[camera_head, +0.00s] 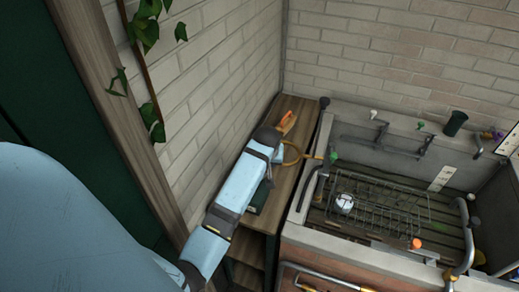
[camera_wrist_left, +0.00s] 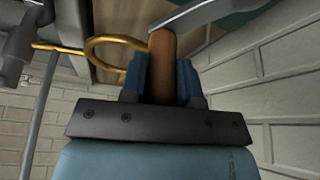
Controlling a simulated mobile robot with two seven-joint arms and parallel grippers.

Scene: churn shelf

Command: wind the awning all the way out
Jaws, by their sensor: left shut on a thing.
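My left gripper (camera_head: 274,134) reaches up from the lower left in the head view, over a narrow wooden shelf beside the brick wall. In the left wrist view its blue fingers (camera_wrist_left: 162,80) are shut around a brown round handle (camera_wrist_left: 163,52). A flat grey metal bar (camera_wrist_left: 205,12) meets the top of this handle and runs off to the upper right. In the head view an orange-brown piece (camera_head: 287,122) shows just past the fingers; it seems to be the same handle. I cannot make out the awning for certain. My right gripper is not in view.
A yellow ring (camera_head: 292,162) on a rod is close to the gripper's right; it also shows in the wrist view (camera_wrist_left: 90,52). A walled basin with a wire rack (camera_head: 385,205) stands at right. Brick wall (camera_head: 215,75) and a wooden post (camera_head: 110,90) bound the left.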

